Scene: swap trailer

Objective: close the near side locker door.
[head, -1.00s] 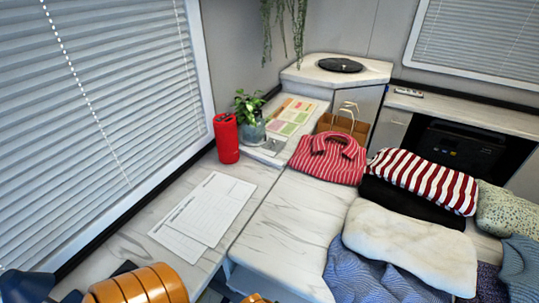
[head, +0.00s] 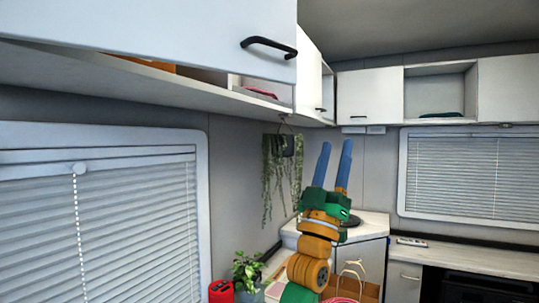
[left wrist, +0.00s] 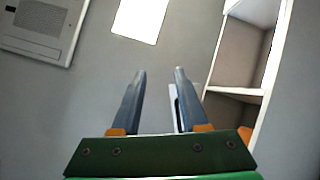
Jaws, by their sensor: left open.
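The near locker door (head: 190,35) is a large white panel at the upper left of the head view, with a black bar handle (head: 269,46) near its lower right corner. It stands raised and partly open; a gap below its lower edge shows the locker inside. My left gripper (head: 336,155) is right of and below the handle, apart from the door. Its blue fingers point up, spread and empty. The left wrist view also shows the open fingers (left wrist: 159,85), with nothing between them. My right gripper is not in view.
An orange thing (head: 145,64) and a pink thing (head: 260,92) lie inside the locker. Another white door (head: 308,65) is farther along. A hanging plant (head: 281,170) is left of my gripper. The left wrist view shows open white shelving (left wrist: 240,92) at right.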

